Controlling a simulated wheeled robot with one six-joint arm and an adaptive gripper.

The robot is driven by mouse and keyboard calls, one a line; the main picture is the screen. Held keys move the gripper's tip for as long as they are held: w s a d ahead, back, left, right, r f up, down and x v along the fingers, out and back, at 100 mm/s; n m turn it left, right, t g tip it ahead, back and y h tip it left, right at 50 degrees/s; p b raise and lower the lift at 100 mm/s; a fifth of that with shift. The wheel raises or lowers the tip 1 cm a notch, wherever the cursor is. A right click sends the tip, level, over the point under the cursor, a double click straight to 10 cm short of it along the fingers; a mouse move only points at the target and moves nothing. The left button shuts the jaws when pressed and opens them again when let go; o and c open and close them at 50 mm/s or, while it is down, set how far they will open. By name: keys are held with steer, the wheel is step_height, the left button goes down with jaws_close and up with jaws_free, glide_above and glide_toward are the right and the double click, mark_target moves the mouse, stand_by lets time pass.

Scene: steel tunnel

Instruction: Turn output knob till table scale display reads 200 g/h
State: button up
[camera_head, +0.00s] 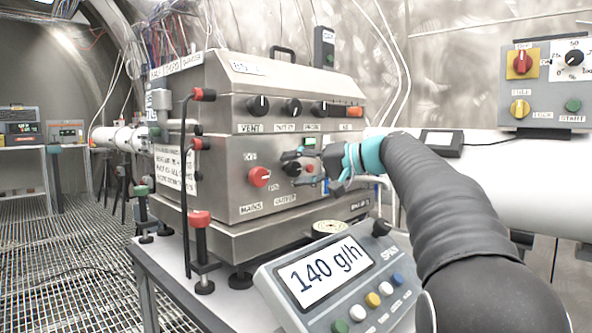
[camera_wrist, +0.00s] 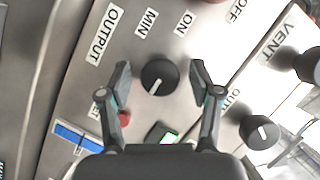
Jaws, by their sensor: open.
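The table scale (camera_head: 335,285) stands at the front, and its display (camera_head: 325,271) reads 140 g/h. The output knob (camera_wrist: 160,77) is a round black knob on the steel panel; its white mark points down and left in the wrist view. An OUTPUT label (camera_wrist: 103,35) is near it. My gripper (camera_wrist: 161,74) is open, with one finger on each side of the knob and a visible gap to both. In the head view my gripper (camera_head: 305,168) is at the lower front panel of the steel machine (camera_head: 285,110) and partly hides the knob.
A red knob (camera_head: 259,177) sits left of my gripper, with black knobs (camera_head: 258,105) in a row above. In the wrist view a small red button (camera_wrist: 124,117) and a green-lit part (camera_wrist: 165,135) lie close to the fingers. Red-topped posts (camera_head: 201,219) stand at left.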

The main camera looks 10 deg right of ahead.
steer(key=v, duration=1.1)
steer(key=shift+s+d, duration=0.25)
